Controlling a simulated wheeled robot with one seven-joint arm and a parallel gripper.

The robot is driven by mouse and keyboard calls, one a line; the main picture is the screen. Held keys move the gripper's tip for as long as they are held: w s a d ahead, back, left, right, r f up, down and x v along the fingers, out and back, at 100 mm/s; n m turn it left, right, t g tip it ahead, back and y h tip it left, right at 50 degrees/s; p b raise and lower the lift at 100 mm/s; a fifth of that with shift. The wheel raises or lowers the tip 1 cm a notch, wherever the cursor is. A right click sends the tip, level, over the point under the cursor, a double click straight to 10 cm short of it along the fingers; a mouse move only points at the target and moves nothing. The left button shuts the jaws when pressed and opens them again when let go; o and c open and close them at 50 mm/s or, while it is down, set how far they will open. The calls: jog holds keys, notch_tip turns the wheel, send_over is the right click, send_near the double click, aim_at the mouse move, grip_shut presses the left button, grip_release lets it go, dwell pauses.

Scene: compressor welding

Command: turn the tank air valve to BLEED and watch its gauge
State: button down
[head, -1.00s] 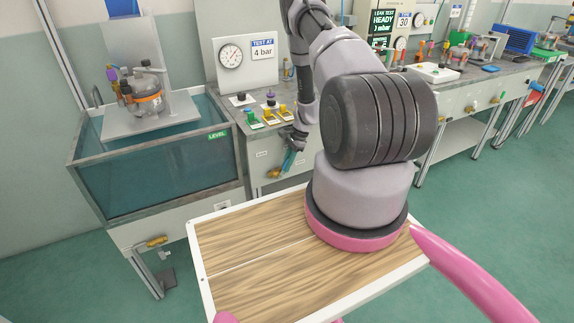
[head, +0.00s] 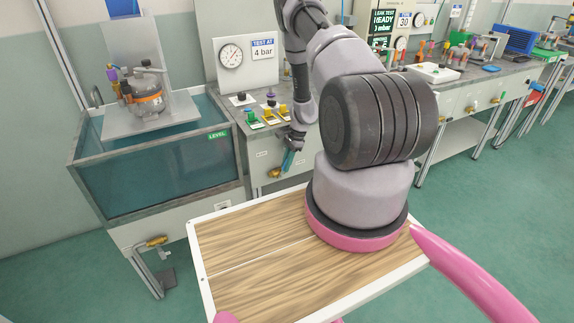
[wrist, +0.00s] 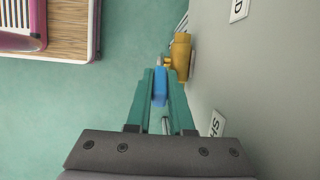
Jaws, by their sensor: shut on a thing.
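The brass air valve (wrist: 181,55) sticks out of a grey panel in the wrist view; it also shows low on the cabinet front in the head view (head: 273,172). Its blue handle (wrist: 160,86) lies between the teal fingers of my gripper (wrist: 160,88), which is shut on it. In the head view my gripper (head: 288,160) is small beside the valve and partly hides the handle. A white label ending in D (wrist: 239,9) and one starting SH (wrist: 217,124) are cut off. A round gauge (head: 231,55) stands above the cabinet; its reading is too small to tell.
A water tank (head: 155,175) stands at left with a compressor (head: 145,95) on a plate above it. A sign (head: 264,49) reads TEST AT 4 bar. Several coloured valves (head: 268,115) sit on the bench top. My wooden-topped tray (head: 245,235) is in front.

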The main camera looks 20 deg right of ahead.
aim_at(280, 173)
jog(key=a+h, duration=0.2)
jog(key=h, duration=0.1)
jog(key=shift+r, duration=0.3)
jog(key=shift+a+h, duration=0.55)
jog(key=shift+h, duration=0.65)
jog(key=h, duration=0.1)
jog(key=a+h, duration=0.1)
jog(key=h, duration=0.1)
jog(key=shift+a+f, duration=0.15)
jog(key=shift+a, duration=0.1)
jog(key=shift+a+f+h, duration=0.2)
jog(key=shift+a+h, duration=0.15)
jog(key=shift+h, duration=0.35)
jog(key=shift+a+f+h, duration=0.15)
jog(key=shift+a+h, duration=0.2)
jog(key=shift+h, duration=0.35)
jog(key=c, duration=0.8)
grip_release()
jog(key=v, duration=1)
jog(key=shift+s+a+r, duration=0.2)
jog(key=shift+s+a, duration=0.05)
jog(key=shift+a, duration=0.15)
